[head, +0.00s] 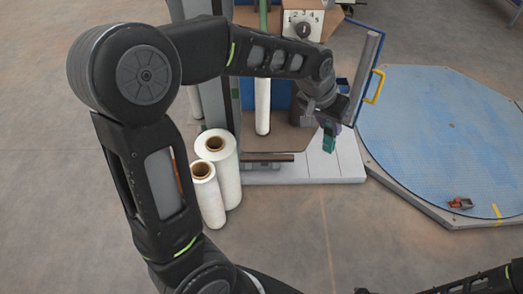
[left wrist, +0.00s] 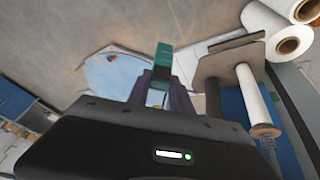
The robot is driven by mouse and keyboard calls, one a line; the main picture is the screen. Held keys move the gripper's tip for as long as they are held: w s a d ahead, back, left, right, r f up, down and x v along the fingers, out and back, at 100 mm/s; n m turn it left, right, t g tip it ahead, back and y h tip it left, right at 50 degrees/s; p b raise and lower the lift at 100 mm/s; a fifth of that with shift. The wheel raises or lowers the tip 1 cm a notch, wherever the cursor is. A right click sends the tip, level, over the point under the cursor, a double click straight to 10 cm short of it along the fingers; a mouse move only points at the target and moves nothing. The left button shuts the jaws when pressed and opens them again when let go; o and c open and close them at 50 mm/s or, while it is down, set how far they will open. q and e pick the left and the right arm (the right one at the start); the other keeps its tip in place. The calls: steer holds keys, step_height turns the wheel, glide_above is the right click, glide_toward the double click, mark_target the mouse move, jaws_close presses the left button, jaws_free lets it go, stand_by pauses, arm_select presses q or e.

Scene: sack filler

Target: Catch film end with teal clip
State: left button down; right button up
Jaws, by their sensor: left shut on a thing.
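My left gripper (head: 327,125) is shut on the teal clip (head: 329,143), beside the wrapper's tall column. The clip points down over the pale base. In the left wrist view the teal clip (left wrist: 163,60) sticks out beyond the gripper's fingers. The mounted white film roll (head: 263,106) stands upright on its spindle, left of the gripper and apart from the clip. It also shows in the left wrist view (left wrist: 256,97). I cannot make out a loose film end in either view. My right gripper is not in view; only dark arm parts show at the bottom right.
Two spare film rolls (head: 216,165) stand on the floor left of the base. A blue turntable (head: 440,130) lies at the right, with a small red object (head: 460,203) on it. A blue-edged panel with a yellow handle (head: 375,87) is close beside the left gripper.

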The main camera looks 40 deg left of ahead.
arm_select(q)
steer(key=s+a+f+m+y+b, duration=0.1)
steer(key=a+f+m+b, duration=0.8)
steer(key=f+m, duration=0.1)
steer(key=s+a+f+m+y+b, duration=0.1)
steer(key=s+a+f+m+b, duration=0.1)
steer(key=a+f+m+b, duration=0.7)
steer(key=f+m, duration=0.1)
steer(key=m, duration=0.3)
steer(key=shift+s+f, duration=0.2)
steer(key=shift+s, duration=0.05)
steer(key=shift+w+a, duration=0.15)
steer(key=w+a+p, duration=0.4)
steer(key=w+a, duration=0.4)
steer(key=w, duration=0.3)
steer(key=shift+a, duration=0.1)
steer(key=shift+w+a+r+p, duration=0.1)
steer(key=shift+w+a+p, duration=0.5)
steer(key=shift+w+a, duration=0.2)
stand_by(1.0)
steer(key=shift+d, duration=0.1)
